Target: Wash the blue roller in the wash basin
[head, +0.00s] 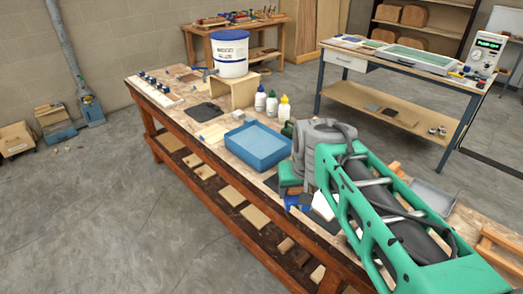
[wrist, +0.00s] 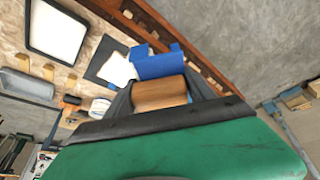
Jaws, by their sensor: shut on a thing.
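The blue roller (wrist: 158,64) shows in the wrist view beyond my fingertips, with a wooden handle between them. My gripper (wrist: 160,92) is shut on that handle. In the head view a bit of the blue roller (head: 298,202) shows below my green gripper body, low over the bench; the fingers are hard to make out there. I cannot tell whether the roller touches the bench. The blue wash basin (head: 281,156) sits on the bench, to the left of and beyond my gripper in the head view. The basin is not in the wrist view.
Several bottles (head: 271,104) stand behind the basin. A white bucket (head: 230,55) stands on a wooden stand further back. A white sheet on a dark mat (wrist: 115,68) and a dark-rimmed tray (wrist: 58,32) lie near the roller.

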